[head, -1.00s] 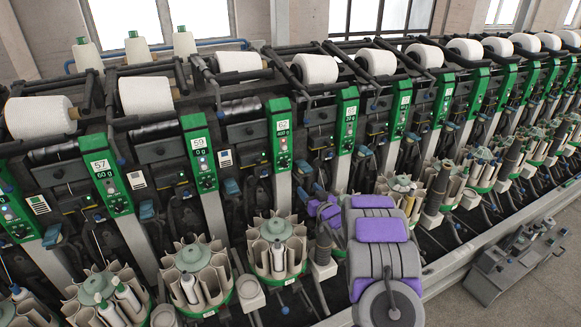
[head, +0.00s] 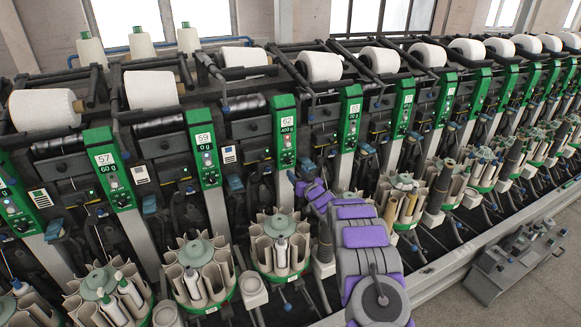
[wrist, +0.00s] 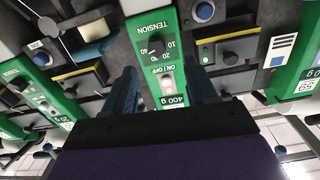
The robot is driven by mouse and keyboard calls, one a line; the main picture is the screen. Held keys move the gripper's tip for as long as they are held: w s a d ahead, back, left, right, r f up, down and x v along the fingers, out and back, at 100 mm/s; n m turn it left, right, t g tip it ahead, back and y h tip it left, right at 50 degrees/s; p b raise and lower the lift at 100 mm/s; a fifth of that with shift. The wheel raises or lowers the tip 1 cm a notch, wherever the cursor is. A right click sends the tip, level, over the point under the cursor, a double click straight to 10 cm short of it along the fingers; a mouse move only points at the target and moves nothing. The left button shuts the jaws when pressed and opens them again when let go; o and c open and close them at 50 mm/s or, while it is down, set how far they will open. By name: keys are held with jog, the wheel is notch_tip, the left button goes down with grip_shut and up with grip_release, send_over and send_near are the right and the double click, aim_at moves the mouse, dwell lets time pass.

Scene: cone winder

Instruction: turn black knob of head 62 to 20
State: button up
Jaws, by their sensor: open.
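The green panel of head 62 (head: 286,128), marked 62 and 400 g, stands right of the head view's centre-left. It fills the middle of the wrist view upside down (wrist: 153,20), with the 400 g display, on/off buttons and a tension scale marked 10 to 40. The black knob (wrist: 157,47) sits by the scale numbers; its pointer is too small to read surely. My gripper (wrist: 160,68) is open, its dark blue fingers to either side of the panel, apart from the knob. In the head view my gripper (head: 300,182) is just below and right of that panel.
Neighbouring panels stand close on both sides, such as head 59 (head: 205,140) and the panel to the right (head: 348,115). A blue button (wrist: 204,11) and a dark knob (wrist: 231,57) lie beside the panel. Bobbin magazines (head: 281,245) stand below.

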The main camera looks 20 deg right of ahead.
aim_at(290, 162)
jog(key=shift+w+d+f+b, duration=0.1)
jog(key=shift+w+d, duration=0.1)
jog(key=shift+w, duration=0.55)
jog(key=shift+w+d+f+b, duration=0.1)
jog(key=shift+w+d, duration=0.05)
jog(key=shift+w, duration=0.55)
jog(key=shift+w+d+b, duration=0.1)
jog(key=shift+w+d, duration=0.1)
jog(key=shift+w, duration=0.55)
jog(key=shift+w+a+r, duration=0.15)
jog(key=shift+w+a, duration=0.25)
jog(key=shift+w, duration=0.25)
jog(key=shift+w+a, duration=0.2)
jog(key=shift+w, duration=0.3)
jog(key=shift+w+d+b, duration=0.1)
jog(key=shift+w+b, duration=0.2)
jog(key=shift+w+d, duration=0.2)
jog(key=shift+d, duration=0.15)
jog(key=shift+a, duration=0.15)
